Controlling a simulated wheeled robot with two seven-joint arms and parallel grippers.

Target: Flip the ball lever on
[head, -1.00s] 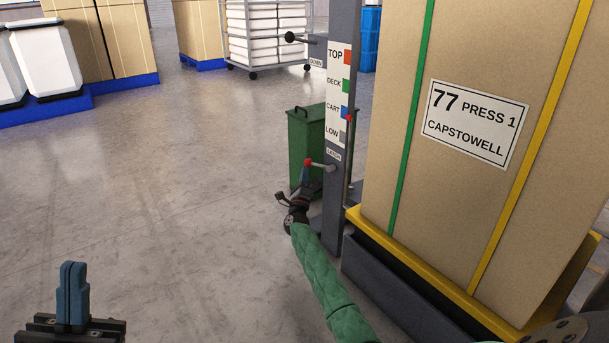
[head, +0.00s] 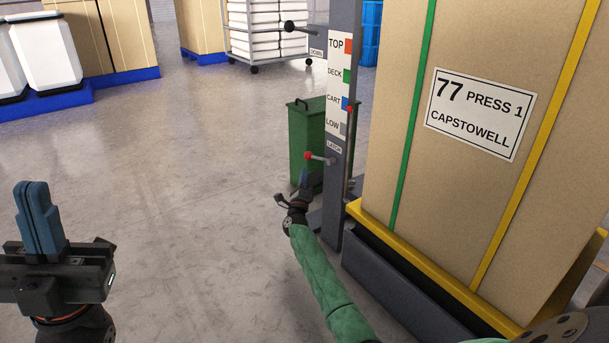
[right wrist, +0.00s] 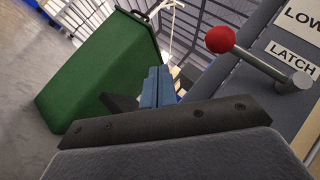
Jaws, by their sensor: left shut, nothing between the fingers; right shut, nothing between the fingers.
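A grey post (head: 338,190) carries two ball levers. The lower one has a red ball (head: 308,156) on a short metal rod beside the LATCH label (head: 334,148). The upper one has a black ball (head: 290,26) beside the DOWN label (head: 316,53). My right gripper (head: 305,176) is shut and empty, just below the red ball and apart from it. In the right wrist view the red ball (right wrist: 220,39) is up and to the right of my blue fingers (right wrist: 157,86). My left gripper (head: 32,186) is shut and empty at the lower left, far from the levers.
A green bin (head: 305,135) stands close behind the post and my right gripper. A large carton (head: 470,55) on a yellow-edged platform (head: 430,272) fills the right side. A rack with white goods (head: 265,40) stands at the back. The floor at left is clear.

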